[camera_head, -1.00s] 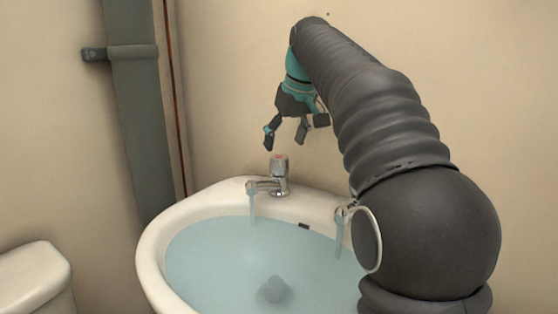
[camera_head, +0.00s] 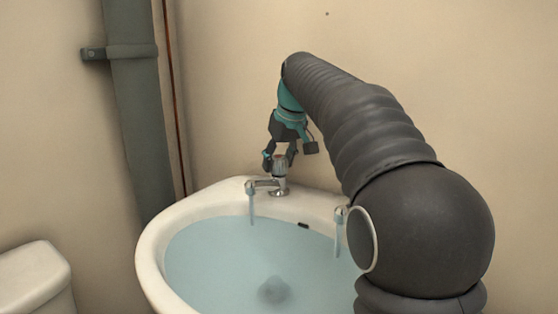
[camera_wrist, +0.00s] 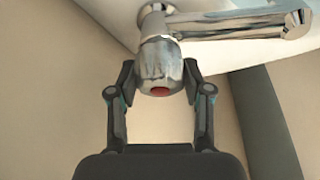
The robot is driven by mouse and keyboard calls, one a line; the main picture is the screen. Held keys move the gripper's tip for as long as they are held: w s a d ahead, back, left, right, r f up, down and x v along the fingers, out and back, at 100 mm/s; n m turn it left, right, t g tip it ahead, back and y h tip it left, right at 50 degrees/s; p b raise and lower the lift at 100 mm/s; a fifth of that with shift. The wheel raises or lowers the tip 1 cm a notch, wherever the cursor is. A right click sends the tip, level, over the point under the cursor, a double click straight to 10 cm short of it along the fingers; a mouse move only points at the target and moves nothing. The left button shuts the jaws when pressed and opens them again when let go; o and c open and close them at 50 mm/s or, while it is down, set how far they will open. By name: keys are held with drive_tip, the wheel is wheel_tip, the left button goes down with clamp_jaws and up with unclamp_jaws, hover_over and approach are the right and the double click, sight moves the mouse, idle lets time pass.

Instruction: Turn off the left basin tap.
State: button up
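The left basin tap (camera_head: 268,184) is chrome and stands on the back rim of the basin, with water running from its spout. Its knob (camera_wrist: 160,68), with a red spot on top, also shows in the wrist view. My gripper (camera_head: 280,162) is above the tap, pointing down, with its fingers around the knob. In the wrist view my gripper (camera_wrist: 160,78) has one finger on each side of the knob. The fingers are apart, very near the knob; I cannot tell whether they touch it. The right tap (camera_head: 340,213) also runs and is partly hidden behind my arm.
The white basin (camera_head: 150,250) is full of water high up its bowl. A grey pipe (camera_head: 138,110) with a wall bracket (camera_head: 94,54) stands at the left. A white cistern (camera_head: 35,275) is at the lower left. The wall is close behind the taps.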

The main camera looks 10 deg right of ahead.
drive_tip(key=shift+c, duration=1)
drive_tip(key=shift+m, duration=0.3)
drive_tip(key=shift+m+h, duration=0.55)
drive_tip(key=shift+m, duration=0.8)
drive_tip(key=shift+m+h, duration=0.55)
drive_tip(key=shift+m, duration=0.8)
drive_tip(key=o, duration=1.2)
drive_tip(key=shift+c, duration=0.2)
